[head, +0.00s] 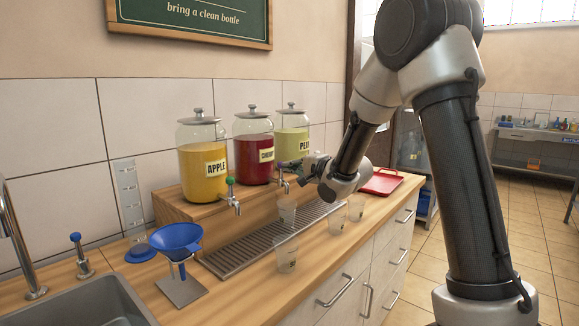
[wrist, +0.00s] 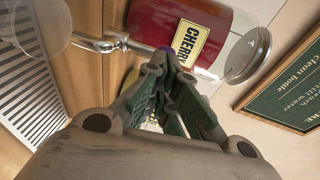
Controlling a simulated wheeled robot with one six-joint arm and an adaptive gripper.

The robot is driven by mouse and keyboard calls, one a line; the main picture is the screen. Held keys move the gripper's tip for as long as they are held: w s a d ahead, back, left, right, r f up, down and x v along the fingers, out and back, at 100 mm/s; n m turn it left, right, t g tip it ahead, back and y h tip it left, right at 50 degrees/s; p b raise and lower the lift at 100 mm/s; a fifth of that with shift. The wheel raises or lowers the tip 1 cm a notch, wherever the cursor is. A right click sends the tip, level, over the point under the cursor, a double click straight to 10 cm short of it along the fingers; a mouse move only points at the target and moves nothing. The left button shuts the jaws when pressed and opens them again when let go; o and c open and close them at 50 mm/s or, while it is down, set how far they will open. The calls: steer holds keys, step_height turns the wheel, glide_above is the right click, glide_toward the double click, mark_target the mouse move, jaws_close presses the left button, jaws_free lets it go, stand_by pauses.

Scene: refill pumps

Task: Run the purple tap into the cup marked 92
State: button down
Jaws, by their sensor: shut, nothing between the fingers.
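The purple-handled tap (head: 283,181) comes out of the red jar labelled CHERRY (head: 254,138). My gripper (head: 290,164) is shut and empty, with its fingertips at the top of this tap. In the wrist view the shut fingertips (wrist: 162,62) cover most of the purple knob (wrist: 166,48); I cannot tell if they touch it. A clear cup (head: 287,212) stands beneath this tap at the drip tray (head: 232,258), and a cup also shows in the wrist view (wrist: 32,25). Other clear cups stand nearer (head: 287,258) and to the right (head: 337,221), (head: 356,208). Their marks are too small to read.
The yellow APPLE jar (head: 203,160) has a green-knobbed tap (head: 232,196). A pale green jar (head: 292,134) stands on the other side. A blue funnel (head: 176,238) on a stand, a sink (head: 85,305) and a red tray (head: 381,181) share the wooden counter.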

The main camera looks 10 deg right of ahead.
steer(key=shift+w+a+r+g+h, duration=0.2)
steer(key=shift+w+r+g+h, duration=0.1)
steer(key=shift+g, duration=0.4)
stand_by(0.4)
steer(key=shift+w+a+r+g+h, duration=0.15)
steer(key=shift+w+a+g+h, duration=0.1)
steer(key=shift+g+h, duration=0.15)
steer(key=shift+w+a+r, duration=0.3)
steer(key=shift+w+a, duration=0.05)
steer(key=shift+w, duration=0.25)
stand_by(0.8)
stand_by(4.6)
